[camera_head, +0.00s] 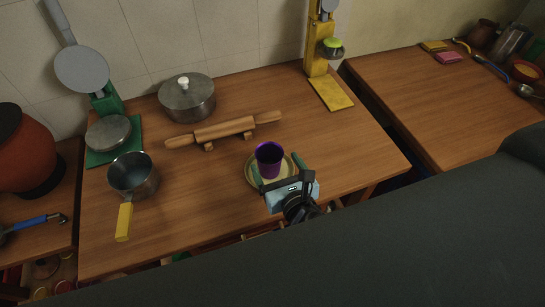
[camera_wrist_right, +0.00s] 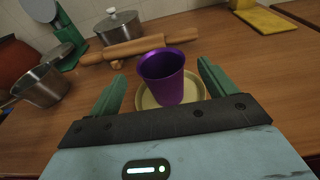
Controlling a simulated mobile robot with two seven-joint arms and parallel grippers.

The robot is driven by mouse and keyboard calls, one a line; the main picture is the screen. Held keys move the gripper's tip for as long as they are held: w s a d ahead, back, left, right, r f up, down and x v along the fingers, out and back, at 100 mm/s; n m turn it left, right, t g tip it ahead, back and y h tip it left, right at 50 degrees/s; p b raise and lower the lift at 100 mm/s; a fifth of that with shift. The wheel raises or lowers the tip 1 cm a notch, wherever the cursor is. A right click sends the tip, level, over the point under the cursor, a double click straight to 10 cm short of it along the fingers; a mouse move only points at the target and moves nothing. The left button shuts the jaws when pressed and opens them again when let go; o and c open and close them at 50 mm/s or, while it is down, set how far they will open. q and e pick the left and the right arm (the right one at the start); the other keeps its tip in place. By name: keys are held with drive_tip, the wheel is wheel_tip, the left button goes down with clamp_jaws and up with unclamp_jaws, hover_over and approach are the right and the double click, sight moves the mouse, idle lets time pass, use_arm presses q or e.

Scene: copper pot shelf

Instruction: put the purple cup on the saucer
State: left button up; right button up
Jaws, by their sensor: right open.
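The purple cup (camera_head: 269,158) stands upright on the pale yellow saucer (camera_head: 249,178), near the front edge of the wooden table. The cup also shows in the right wrist view (camera_wrist_right: 165,80), with the saucer's rim (camera_wrist_right: 203,93) around its base. My right gripper (camera_head: 275,163) is open, its two green fingers on either side of the cup. In the wrist view a gap shows between the cup and each finger. The gripper body hides the near side of the saucer. My left gripper is in neither view.
A rolling pin (camera_head: 222,131) on its stand and a lidded pot (camera_head: 187,98) are behind the cup. A saucepan (camera_head: 133,175) with a yellow handle and a green scale (camera_head: 107,136) stand left. A yellow stand (camera_head: 318,60) is at back right. The table's right side is clear.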

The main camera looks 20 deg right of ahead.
drive_tip(key=s+r, duration=0.1)
drive_tip(key=s, duration=0.7)
drive_tip(key=shift+d+r, duration=0.15)
drive_tip(key=shift+r, duration=0.15)
